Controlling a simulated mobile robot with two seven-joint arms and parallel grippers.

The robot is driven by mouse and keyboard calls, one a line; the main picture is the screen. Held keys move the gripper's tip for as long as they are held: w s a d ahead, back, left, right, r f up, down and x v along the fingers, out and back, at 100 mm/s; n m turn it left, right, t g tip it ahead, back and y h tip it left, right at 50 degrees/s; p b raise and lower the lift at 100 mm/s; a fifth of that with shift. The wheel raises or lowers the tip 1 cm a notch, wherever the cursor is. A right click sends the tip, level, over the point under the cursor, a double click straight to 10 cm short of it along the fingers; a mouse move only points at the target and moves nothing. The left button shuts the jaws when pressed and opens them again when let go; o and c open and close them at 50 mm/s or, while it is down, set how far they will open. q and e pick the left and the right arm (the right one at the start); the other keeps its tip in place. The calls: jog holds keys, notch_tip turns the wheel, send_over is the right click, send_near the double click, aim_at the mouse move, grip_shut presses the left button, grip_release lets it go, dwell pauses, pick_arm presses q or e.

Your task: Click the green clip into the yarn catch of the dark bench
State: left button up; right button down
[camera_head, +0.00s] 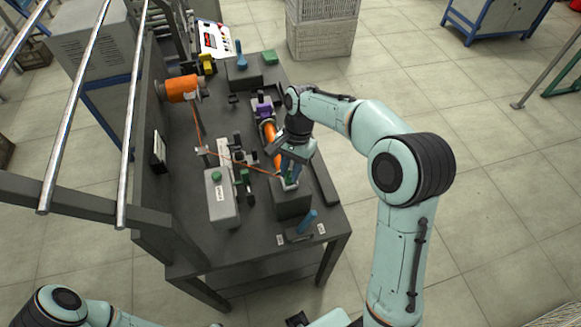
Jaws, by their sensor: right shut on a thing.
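The dark bench (184,190) stands left of centre. My right gripper (289,179) reaches down from the right and is shut at the top of a dark block (292,203) near the bench's front end. A small patch of green, the clip (290,175), shows between its fingers. The fingers hide most of the clip, and I cannot tell whether it touches the block. The yarn catch cannot be made out clearly there. My left arm shows only at the bottom left, and its gripper is out of view.
Orange yarn (240,163) runs from a spool (177,88) to near my right gripper. An orange bobbin (271,141) lies behind that gripper. A grey box (220,202) with a green button and a blue handle (307,220) stand close by.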

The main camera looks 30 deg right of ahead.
pick_arm(q)
jog(key=shift+f, duration=0.1)
pick_arm(e)
jog(key=shift+f, duration=0.2)
jog(key=c, duration=0.9)
grip_release()
jog(key=shift+o, duration=0.2)
jog(key=shift+r, duration=0.1)
pick_arm(q)
jog(key=w+r+p, duration=0.1)
jog(key=r, duration=0.1)
jog(key=w+r+p, duration=0.1)
jog(key=w, duration=0.1)
jog(key=shift+r+p, duration=0.35)
pick_arm(e)
jog(key=v, duration=1.3)
jog(key=shift+r, duration=0.1)
